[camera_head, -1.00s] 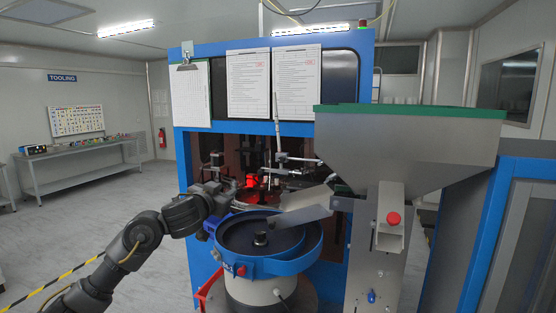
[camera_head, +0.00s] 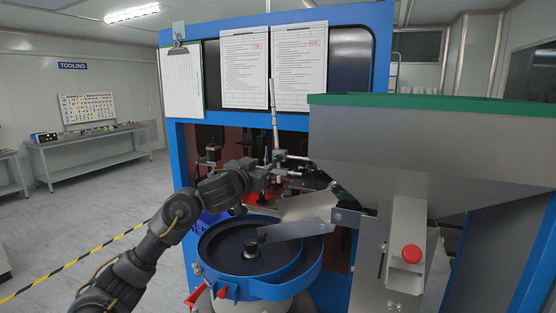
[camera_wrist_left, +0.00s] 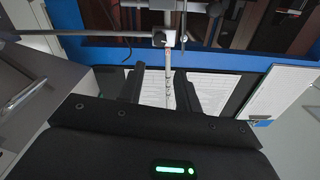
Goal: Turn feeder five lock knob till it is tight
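My left gripper (camera_head: 262,178) is above the far rim of the blue feeder bowl (camera_head: 310,278), close to a cluster of rods and clamps (camera_head: 283,160). In the left wrist view its two dark fingers stand apart (camera_wrist_left: 163,80), with a thin upright rod (camera_wrist_left: 170,65) showing between or beyond them; contact cannot be told. A small clamp block (camera_wrist_left: 160,39) with a round fitting sits on that rod. No feeder number is readable, so I cannot tell which part is the lock knob. A black knob (camera_head: 250,246) stands mid-bowl. My right gripper is out of view.
A steel hopper (camera_head: 430,145) with a green rim and a chute with a red button (camera_head: 411,253) stand to the right. A metal trough (camera_head: 300,228) overhangs the bowl. The blue machine frame (camera_head: 178,150) carries paper sheets. Open floor lies left.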

